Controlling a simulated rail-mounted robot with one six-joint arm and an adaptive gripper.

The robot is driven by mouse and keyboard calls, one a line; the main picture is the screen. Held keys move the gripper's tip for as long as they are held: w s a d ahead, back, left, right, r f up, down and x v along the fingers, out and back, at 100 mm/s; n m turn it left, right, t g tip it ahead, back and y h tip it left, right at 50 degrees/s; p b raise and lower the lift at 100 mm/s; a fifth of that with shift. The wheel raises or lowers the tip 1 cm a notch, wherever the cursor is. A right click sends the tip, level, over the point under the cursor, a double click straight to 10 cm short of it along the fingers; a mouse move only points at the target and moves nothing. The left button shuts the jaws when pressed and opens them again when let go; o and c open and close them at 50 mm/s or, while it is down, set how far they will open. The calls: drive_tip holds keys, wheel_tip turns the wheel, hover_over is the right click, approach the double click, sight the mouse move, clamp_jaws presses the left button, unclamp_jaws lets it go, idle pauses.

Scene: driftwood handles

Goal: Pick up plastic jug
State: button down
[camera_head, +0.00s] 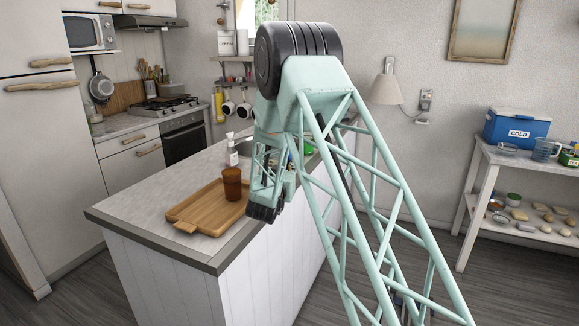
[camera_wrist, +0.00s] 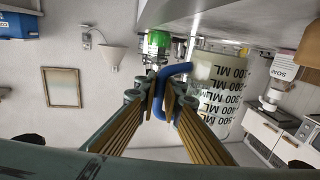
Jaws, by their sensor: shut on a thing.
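The plastic jug (camera_wrist: 225,80) is pale and see-through, with black ML markings and a blue handle (camera_wrist: 161,78). It appears upside down in the wrist view, as does the whole room. My gripper (camera_wrist: 164,92) is shut on the blue handle, a finger on each side of it. The jug's base is close to the grey counter; I cannot tell whether it touches. In the head view my arm hides the jug and the fingertips.
A wooden tray (camera_head: 190,214) with a brown cup (camera_head: 232,184) lies on the island counter (camera_head: 130,208). A white soap bottle (camera_head: 232,152) stands behind the cup. A green-topped jar (camera_wrist: 158,41) is near the jug. A blue cooler (camera_head: 515,129) stands on the right shelf.

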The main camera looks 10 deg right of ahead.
drive_tip(key=shift+r, duration=0.5)
drive_tip(key=s+r+p, duration=0.1)
drive_tip(key=s+p, duration=0.1)
drive_tip(key=s, duration=1.3)
drive_tip(key=shift+s+a, duration=0.15)
drive_tip(key=shift+s, duration=0.15)
drive_tip(key=shift+s+r, duration=0.1)
drive_tip(key=shift+s, duration=0.05)
drive_tip(key=shift+d+f, duration=0.2)
drive_tip(key=shift+d, duration=0.05)
idle(1.1)
